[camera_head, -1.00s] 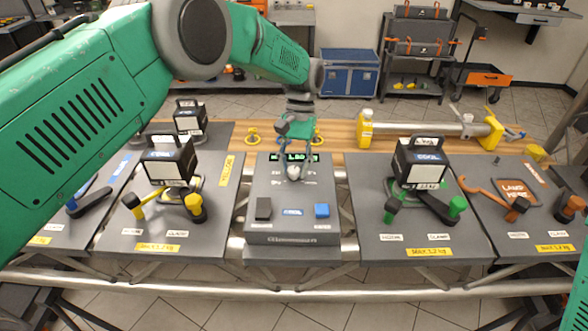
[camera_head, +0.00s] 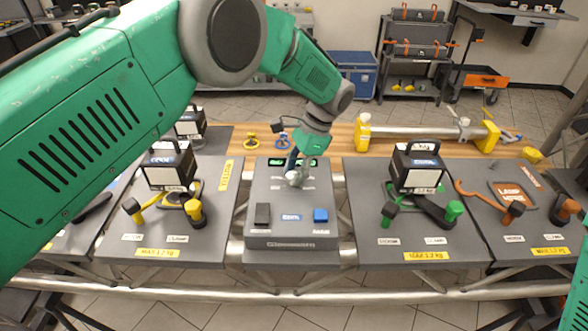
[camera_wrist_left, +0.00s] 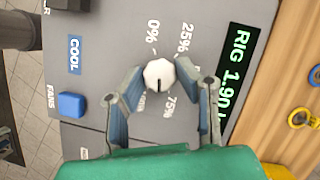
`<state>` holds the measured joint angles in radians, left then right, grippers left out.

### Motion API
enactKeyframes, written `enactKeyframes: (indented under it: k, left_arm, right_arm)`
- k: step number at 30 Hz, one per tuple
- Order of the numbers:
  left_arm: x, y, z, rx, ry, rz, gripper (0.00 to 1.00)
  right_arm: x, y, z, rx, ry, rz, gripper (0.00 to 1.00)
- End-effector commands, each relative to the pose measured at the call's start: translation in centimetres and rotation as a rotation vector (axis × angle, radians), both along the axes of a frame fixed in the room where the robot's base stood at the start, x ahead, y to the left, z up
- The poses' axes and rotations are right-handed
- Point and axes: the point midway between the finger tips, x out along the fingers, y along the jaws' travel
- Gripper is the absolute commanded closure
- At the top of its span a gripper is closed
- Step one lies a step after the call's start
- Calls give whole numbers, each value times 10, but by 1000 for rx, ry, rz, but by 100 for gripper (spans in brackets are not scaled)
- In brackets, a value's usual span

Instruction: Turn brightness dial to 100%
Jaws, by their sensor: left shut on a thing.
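The brightness dial (camera_wrist_left: 159,75) is a round white knob with a dark pointer line, on a grey control box (camera_head: 293,240). In the head view the left gripper (camera_head: 293,176) reaches down to the dial from above, tilted. My right gripper is not in view.
The box has a black switch (camera_head: 262,214), a blue switch (camera_head: 320,214) and a green-lit display (camera_wrist_left: 235,80). Panels with lamp cases (camera_head: 416,166) and clamp handles stand on both sides. Yellow and blue rings (camera_head: 283,141) lie on the wood behind.

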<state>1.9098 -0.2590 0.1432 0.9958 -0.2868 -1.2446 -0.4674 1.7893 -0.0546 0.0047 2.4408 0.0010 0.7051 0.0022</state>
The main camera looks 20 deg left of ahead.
Motion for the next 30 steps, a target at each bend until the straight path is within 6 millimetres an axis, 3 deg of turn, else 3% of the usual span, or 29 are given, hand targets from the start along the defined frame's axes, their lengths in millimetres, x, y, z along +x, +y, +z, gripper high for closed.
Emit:
enactKeyframes:
  k: [15,30]
  left_arm:
    - [1,-1,4,1,-8,-455,100]
    - [0,-2,2,0,-10,-654,100]
  right_arm:
    - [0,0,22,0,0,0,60]
    - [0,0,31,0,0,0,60]
